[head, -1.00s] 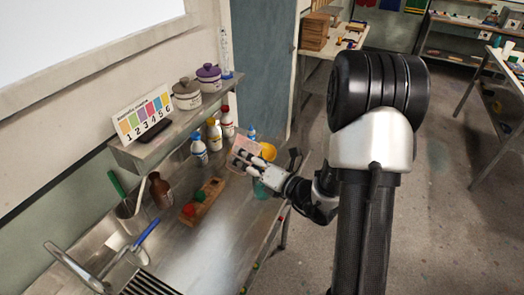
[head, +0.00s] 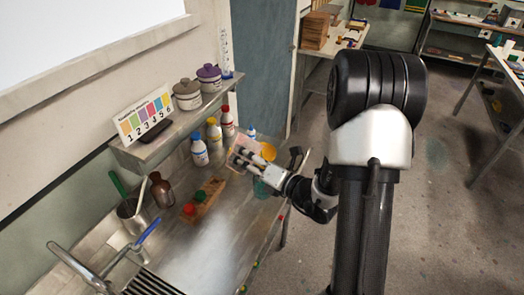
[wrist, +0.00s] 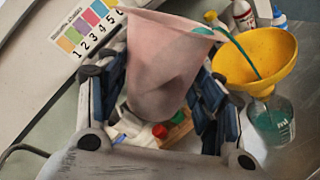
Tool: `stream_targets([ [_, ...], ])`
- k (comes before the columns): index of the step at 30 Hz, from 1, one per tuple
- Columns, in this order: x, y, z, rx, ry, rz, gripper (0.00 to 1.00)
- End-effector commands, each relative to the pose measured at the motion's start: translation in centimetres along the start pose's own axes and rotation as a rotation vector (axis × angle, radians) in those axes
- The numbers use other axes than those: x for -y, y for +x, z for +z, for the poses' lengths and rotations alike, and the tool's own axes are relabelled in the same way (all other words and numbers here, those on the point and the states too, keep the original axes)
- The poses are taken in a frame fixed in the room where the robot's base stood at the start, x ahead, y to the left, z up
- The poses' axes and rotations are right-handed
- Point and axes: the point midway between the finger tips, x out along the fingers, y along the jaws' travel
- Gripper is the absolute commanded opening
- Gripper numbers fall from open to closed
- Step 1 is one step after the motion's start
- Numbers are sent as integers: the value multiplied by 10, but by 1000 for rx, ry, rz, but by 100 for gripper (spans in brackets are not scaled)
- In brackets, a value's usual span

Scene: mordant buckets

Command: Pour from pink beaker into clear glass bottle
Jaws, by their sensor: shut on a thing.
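My gripper (head: 240,158) is shut on the pink beaker (wrist: 165,65), which is tilted. In the wrist view, a teal stream runs from the beaker's lip into a yellow funnel (wrist: 262,50). The funnel sits in the mouth of the clear glass bottle (wrist: 270,122), which has teal liquid in its lower part. In the head view, the beaker (head: 243,146) is partly hidden by my gripper. The funnel (head: 268,152) and the bottle (head: 262,188) show just right of it, partly covered by my arm.
Several capped bottles (head: 199,152) stand along the wall behind. A wooden block (head: 207,197) with red and green tops and a brown bottle (head: 161,190) are to the left. A shelf (head: 160,150) holds two lidded pots (head: 187,94) and a colour chart (head: 146,115).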

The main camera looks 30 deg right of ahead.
Motion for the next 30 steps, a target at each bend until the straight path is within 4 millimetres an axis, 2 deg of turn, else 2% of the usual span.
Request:
stream_targets([
  [30, -4, 0, 3, -8, 60, 0, 27],
])
